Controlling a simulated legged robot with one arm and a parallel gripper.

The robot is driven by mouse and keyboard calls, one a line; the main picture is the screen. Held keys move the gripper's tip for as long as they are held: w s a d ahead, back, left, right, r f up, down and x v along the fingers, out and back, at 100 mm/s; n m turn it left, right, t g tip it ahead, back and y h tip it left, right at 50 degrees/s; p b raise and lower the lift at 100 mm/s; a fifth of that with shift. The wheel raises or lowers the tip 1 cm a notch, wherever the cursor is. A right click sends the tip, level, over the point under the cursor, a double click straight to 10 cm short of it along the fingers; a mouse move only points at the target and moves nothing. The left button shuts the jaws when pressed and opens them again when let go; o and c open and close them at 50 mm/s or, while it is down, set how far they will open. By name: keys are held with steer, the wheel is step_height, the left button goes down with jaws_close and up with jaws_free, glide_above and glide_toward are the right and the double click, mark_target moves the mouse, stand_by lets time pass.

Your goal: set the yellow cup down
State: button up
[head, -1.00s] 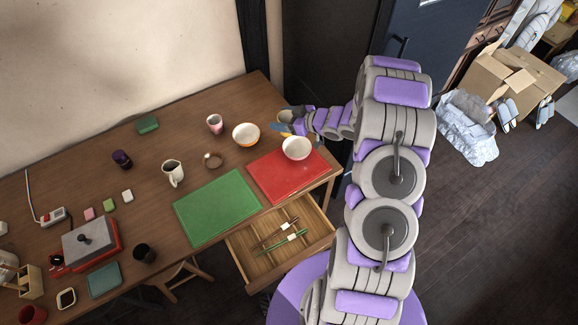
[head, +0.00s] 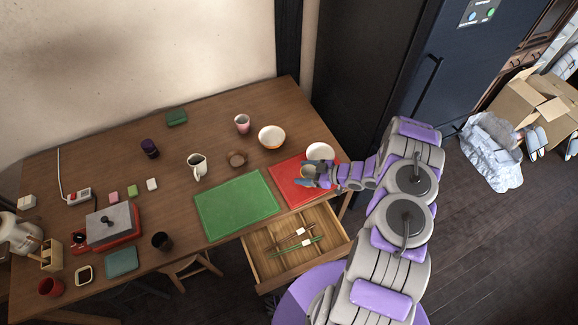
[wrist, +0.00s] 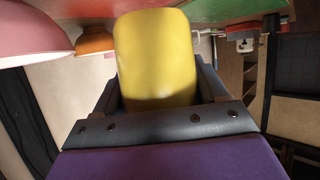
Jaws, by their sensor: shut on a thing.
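A yellow cup (wrist: 157,60) fills the middle of the wrist view, between the jaws of my gripper (wrist: 160,88). My gripper is shut on it. In the head view my gripper (head: 313,176) is over the red mat (head: 285,180), on the near side of the white bowl (head: 320,151). The cup (head: 317,166) shows there only in part, behind the jaws. I cannot tell whether the cup's base touches the mat.
An orange-and-white bowl (head: 272,136) and a pink cup (head: 242,123) stand behind the red mat. A bare green mat (head: 237,205) lies to its left. Below the table edge, an open drawer (head: 297,248) holds chopsticks. A dark fridge (head: 420,70) stands at the right.

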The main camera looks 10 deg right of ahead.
steer(key=w+a, duration=0.1)
steer(key=w, duration=0.1)
steer(key=w+a, duration=0.2)
steer(key=w, duration=0.1)
steer(key=w+a+f, duration=0.1)
steer(key=w+a, duration=0.1)
steer(key=w, duration=0.1)
steer(key=shift+w+a+b, duration=0.1)
steer(key=shift+a+b, duration=0.15)
steer(key=shift+b, duration=0.1)
steer(key=shift+w+a, duration=0.15)
steer(key=shift+a, duration=0.1)
steer(key=shift+a+f, duration=0.15)
steer(key=shift+f, duration=0.05)
step_height(320, 180, down, 3)
steer(key=shift+f, duration=0.15)
steer(key=shift+d, duration=0.2)
steer(key=o, duration=1.1)
steer(key=shift+a, duration=0.15)
